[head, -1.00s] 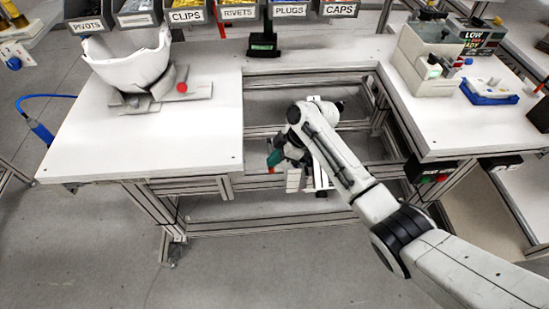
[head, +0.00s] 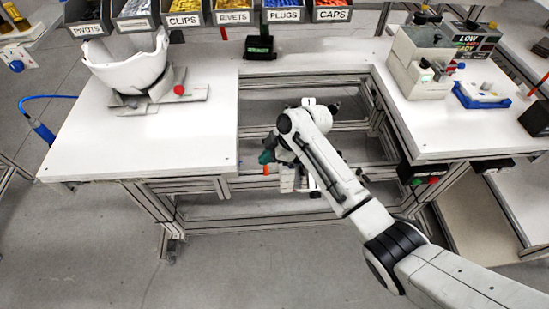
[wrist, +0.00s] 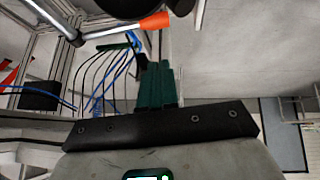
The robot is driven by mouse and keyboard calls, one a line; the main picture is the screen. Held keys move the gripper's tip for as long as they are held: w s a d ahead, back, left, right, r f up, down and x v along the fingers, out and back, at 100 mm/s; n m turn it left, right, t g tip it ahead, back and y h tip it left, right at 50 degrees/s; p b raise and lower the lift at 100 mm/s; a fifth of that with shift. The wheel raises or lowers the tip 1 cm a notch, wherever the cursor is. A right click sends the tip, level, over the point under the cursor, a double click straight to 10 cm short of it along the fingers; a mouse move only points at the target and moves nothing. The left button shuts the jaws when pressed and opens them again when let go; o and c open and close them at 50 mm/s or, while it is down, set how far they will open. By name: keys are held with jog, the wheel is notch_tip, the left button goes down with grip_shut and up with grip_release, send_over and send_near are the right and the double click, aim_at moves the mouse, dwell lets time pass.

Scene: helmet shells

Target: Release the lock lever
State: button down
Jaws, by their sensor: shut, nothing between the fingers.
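A bright metal lever with an orange tip (wrist: 153,21) crosses the top left of the wrist view; it looks like the lock lever. In the head view its orange end (head: 266,170) shows as a small spot by the worktable's edge. My gripper (head: 265,157) is low, in the gap between the table tops, just above that spot in the picture. In the wrist view its dark green fingers (wrist: 155,72) are together and empty, pointing toward the lever. I see no clear contact; the lever's pivot is hidden.
A white helmet shell (head: 130,66) sits on a grey fixture with a red knob (head: 179,90) on the left table (head: 160,140). Labelled bins line the back. The right table (head: 465,125) holds a grey machine (head: 422,62). Table frame bars surround my gripper.

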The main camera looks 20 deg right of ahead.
jog(key=b+v, duration=0.1)
jog(key=v, duration=0.9)
